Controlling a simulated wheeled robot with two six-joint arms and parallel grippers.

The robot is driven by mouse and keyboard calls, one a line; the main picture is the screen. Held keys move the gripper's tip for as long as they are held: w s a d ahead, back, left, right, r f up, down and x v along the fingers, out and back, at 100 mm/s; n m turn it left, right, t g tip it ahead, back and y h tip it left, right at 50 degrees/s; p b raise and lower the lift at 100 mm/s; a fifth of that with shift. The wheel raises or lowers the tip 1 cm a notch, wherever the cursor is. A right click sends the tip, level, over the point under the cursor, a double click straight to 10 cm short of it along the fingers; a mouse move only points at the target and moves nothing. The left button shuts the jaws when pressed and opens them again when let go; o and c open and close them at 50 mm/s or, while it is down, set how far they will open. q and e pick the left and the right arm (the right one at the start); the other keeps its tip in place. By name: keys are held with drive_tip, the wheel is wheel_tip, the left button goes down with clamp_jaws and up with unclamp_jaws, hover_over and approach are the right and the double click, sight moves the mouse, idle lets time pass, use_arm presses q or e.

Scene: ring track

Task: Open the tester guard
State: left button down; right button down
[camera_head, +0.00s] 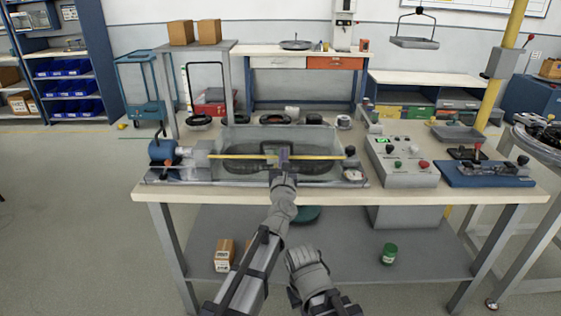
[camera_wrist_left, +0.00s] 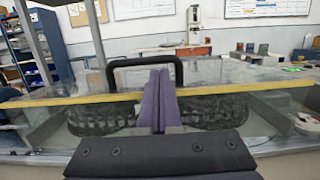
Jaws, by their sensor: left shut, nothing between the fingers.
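The tester guard (camera_head: 240,135) is a clear cover with a yellow strip along its front edge, and it appears to be down over the tester (camera_head: 205,182) on the workbench. Dark ribbed tracks (camera_wrist_left: 215,112) show through it in the left wrist view. A black bar handle (camera_wrist_left: 115,66) stands at the guard behind my fingers. My left gripper (camera_head: 284,154) is shut and empty, at the middle of the yellow strip. Its closed purple-grey fingers (camera_wrist_left: 157,92) overlap the strip and handle; contact cannot be told. My right arm is low in front of the bench; its fingertips are unclear.
A grey control box (camera_head: 403,165) with buttons and a blue fixture (camera_head: 485,172) stand right of the tester. A blue motor (camera_head: 161,151) is at its left end. Black rings (camera_head: 199,120) lie behind it. The lower shelf (camera_head: 345,250) holds a green jar (camera_head: 389,253).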

use_arm(q)
drive_tip(key=shift+w+r, duration=0.1)
drive_tip(key=shift+w, duration=0.25)
drive_tip(key=w+r+p, duration=0.2)
drive_tip(key=r+p, duration=0.5)
drive_tip(key=w+r+p, duration=0.3)
drive_tip(key=r+p, duration=0.4)
drive_tip(key=shift+w, duration=0.35)
drive_tip(key=shift+s+f, duration=0.1)
drive_tip(key=shift+s, duration=0.05)
idle(0.9)
